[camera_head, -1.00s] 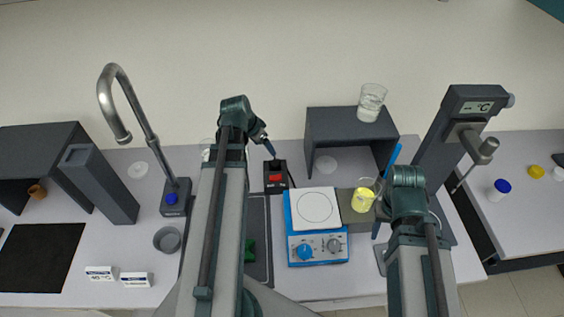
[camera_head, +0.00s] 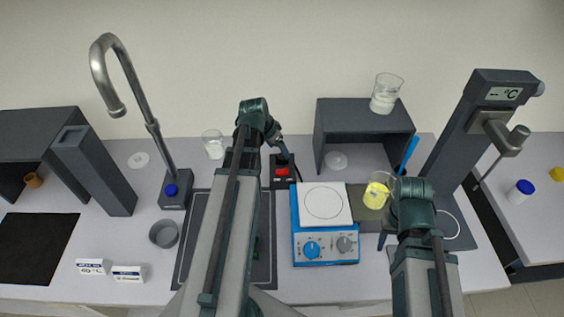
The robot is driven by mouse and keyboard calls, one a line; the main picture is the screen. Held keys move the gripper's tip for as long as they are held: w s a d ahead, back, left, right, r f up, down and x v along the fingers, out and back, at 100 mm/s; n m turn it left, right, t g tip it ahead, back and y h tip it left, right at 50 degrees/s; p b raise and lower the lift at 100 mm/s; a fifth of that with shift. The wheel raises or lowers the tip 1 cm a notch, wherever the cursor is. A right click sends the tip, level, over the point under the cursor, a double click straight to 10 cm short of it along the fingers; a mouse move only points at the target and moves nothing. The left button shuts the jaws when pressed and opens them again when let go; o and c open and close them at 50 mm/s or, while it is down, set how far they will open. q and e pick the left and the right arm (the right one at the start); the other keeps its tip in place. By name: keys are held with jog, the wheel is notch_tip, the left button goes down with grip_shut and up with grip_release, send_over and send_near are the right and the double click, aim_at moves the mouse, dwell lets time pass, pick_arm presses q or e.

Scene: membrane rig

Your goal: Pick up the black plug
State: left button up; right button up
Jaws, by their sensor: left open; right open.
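The black socket box (camera_head: 284,181) with a red switch stands behind the blue hotplate's left corner. The black plug seems to be at the back of this box, where a dark cord shows, but my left gripper largely covers it and I cannot make out its outline. My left gripper (camera_head: 285,155) is open, pointing down at the back of the box. I cannot tell whether its fingers are around the plug or touching it. My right gripper (camera_head: 384,238) is open, low beside the hotplate's right side, partly hidden by my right arm.
The blue hotplate (camera_head: 326,248) stands right of the box, with a beaker of yellow liquid (camera_head: 376,193) beside it. A dark shelf (camera_head: 345,118) bearing a glass beaker (camera_head: 386,92) stands behind. A tap (camera_head: 151,125) rises at left. A thermometer stand (camera_head: 480,120) is at right.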

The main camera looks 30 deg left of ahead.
aim_at(282, 156)
pick_arm(q)
jog(key=b+x, duration=0.4)
jog(key=shift+f, duration=0.35)
pick_arm(e)
notch_tip(282, 156, down, 4)
jog(key=shift+f, duration=0.2)
pick_arm(q)
jog(key=shift+w+f+b, duration=0.25)
jog(key=shift+f+b, duration=0.05)
jog(key=shift+b, duration=0.15)
pick_arm(e)
jog(key=shift+f, duration=0.3)
jog(key=shift+r, duration=0.1)
pick_arm(q)
jog(key=shift+r, duration=0.1)
grip_shut()
